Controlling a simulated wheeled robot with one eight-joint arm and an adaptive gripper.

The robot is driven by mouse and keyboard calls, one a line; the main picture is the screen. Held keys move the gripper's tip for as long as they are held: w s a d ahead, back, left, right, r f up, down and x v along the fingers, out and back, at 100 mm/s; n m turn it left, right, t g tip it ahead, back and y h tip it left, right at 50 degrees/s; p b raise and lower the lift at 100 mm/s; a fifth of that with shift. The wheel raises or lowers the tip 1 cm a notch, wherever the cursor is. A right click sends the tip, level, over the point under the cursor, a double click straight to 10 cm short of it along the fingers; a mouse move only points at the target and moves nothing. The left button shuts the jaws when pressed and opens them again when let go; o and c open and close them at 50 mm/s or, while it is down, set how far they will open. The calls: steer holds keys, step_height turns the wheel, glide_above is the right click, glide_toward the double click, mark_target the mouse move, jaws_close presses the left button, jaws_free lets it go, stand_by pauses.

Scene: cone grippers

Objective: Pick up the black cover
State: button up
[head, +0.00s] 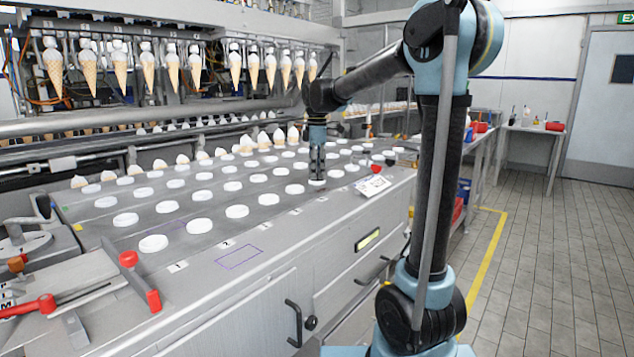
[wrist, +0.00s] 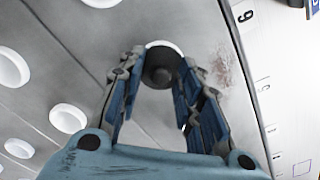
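The black cover (wrist: 160,68) is a dark round piece with a raised middle. In the wrist view it sits at a white round holder (wrist: 164,45) on the grey metal surface, between the tips of my gripper (wrist: 157,75). The blue fingers are apart, one on each side of it, with gaps visible, so my gripper is open. In the head view my gripper (head: 317,178) points straight down low over the machine's top, among the white round holders.
Rows of white round holders (head: 237,211) cover the sloping machine top (head: 290,225). Cones hang from a rack (head: 235,62) behind. A white card (head: 372,186) and a red piece (head: 377,158) lie right of my gripper. Red-handled levers (head: 140,280) are at front left.

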steer(key=c, duration=0.5)
steer(key=shift+o, duration=0.2)
steer(key=shift+r, duration=0.1)
